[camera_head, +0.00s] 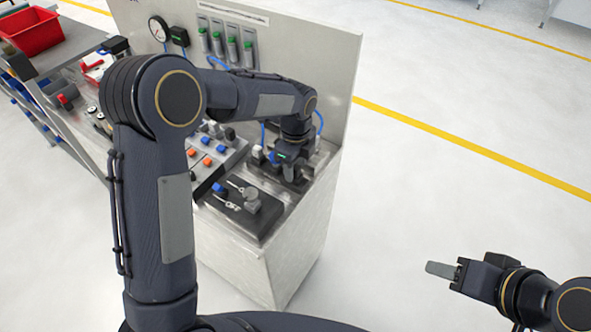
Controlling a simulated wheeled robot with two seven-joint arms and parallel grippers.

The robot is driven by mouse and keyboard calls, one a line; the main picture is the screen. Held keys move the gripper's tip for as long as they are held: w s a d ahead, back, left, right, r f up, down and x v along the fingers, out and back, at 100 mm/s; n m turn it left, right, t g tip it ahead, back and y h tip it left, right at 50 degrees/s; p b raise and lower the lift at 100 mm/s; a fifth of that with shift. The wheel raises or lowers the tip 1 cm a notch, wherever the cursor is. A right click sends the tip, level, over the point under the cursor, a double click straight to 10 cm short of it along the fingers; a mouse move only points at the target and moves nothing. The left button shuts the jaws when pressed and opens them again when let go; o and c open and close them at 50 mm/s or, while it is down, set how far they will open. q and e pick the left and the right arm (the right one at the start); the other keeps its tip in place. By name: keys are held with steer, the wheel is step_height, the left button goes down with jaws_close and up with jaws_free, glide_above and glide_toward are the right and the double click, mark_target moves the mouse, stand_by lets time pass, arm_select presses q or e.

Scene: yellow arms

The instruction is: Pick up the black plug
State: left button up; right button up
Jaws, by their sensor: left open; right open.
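A small black rounded piece (229,133), which may be the black plug, stands at the back of the grey panel (236,154) on the metal bench, beside grey and white pieces. It is small, so I cannot be sure what it is. My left gripper (291,177) points down over the right end of the bench, to the right of this piece and apart from it. It is open, but its fingertips blend with dark parts there, and I cannot tell what lies between them. My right gripper (441,269) is open and empty over the floor, away from the bench.
Orange and blue knobs (207,162) sit on the panel. A black board (241,211) with keys and a blue piece lies at the bench front. An upright back panel (315,65) carries a gauge (158,29). A red bin (31,31) is far left.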

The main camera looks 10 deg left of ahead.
mark_target(296, 167)
arm_select(q)
steer(key=shift+c, duration=0.5)
jaws_close()
steer(key=shift+w+r, duration=0.1)
steer(key=shift+r, duration=0.4)
step_height(296, 167, up, 2)
steer(key=shift+r, duration=0.2)
steer(key=s+a+r+b, duration=0.3)
steer(key=s+a+r, duration=0.5)
steer(key=s, duration=0.3)
steer(key=shift+s+r, duration=0.3)
steer(key=shift+r, duration=0.55)
